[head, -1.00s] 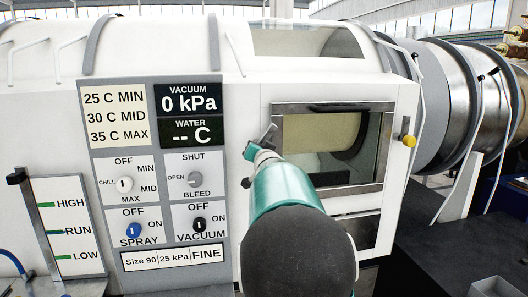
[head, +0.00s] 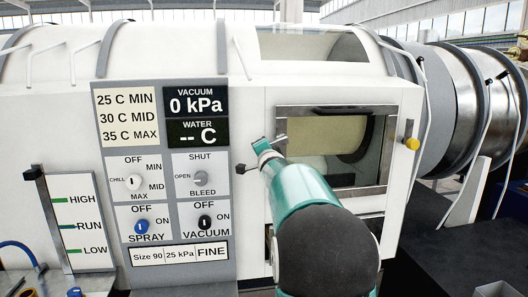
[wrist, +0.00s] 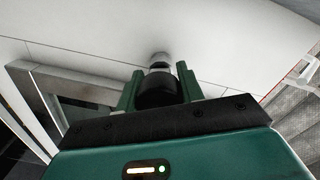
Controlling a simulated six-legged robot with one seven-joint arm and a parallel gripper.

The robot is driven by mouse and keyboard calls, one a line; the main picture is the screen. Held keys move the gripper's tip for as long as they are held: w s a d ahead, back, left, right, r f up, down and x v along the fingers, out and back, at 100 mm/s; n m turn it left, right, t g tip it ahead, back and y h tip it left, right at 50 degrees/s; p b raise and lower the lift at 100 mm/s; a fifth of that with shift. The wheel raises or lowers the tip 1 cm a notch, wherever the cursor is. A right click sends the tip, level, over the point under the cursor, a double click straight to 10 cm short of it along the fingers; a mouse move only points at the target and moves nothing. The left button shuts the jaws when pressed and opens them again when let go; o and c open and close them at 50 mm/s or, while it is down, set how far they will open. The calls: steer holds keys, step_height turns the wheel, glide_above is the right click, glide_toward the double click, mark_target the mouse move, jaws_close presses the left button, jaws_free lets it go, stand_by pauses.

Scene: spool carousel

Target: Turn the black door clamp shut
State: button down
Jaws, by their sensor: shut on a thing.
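The black door clamp shows in the wrist view as a short black knob (wrist: 157,94) between the two green fingers of my gripper (wrist: 160,72). Its pale metal stem runs on to the white wall beyond. In the head view my gripper (head: 270,142) is at the left edge of the windowed door (head: 335,109), shut on the clamp. The gripper and the arm hide the clamp there, so its exact angle cannot be told.
A yellow knob (head: 411,144) is at the door's right side. The control panel (head: 154,225) with dials and displays stands left of my gripper. A level gauge (head: 82,224) is at far left. A dark surface (head: 430,250) lies at lower right.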

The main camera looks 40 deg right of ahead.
steer(key=m, duration=0.3)
steer(key=shift+d, duration=0.1)
steer(key=shift+m, duration=0.4)
steer(key=c, duration=1.2)
jaws_free()
steer(key=v, duration=1.4)
steer(key=shift+f, duration=0.1)
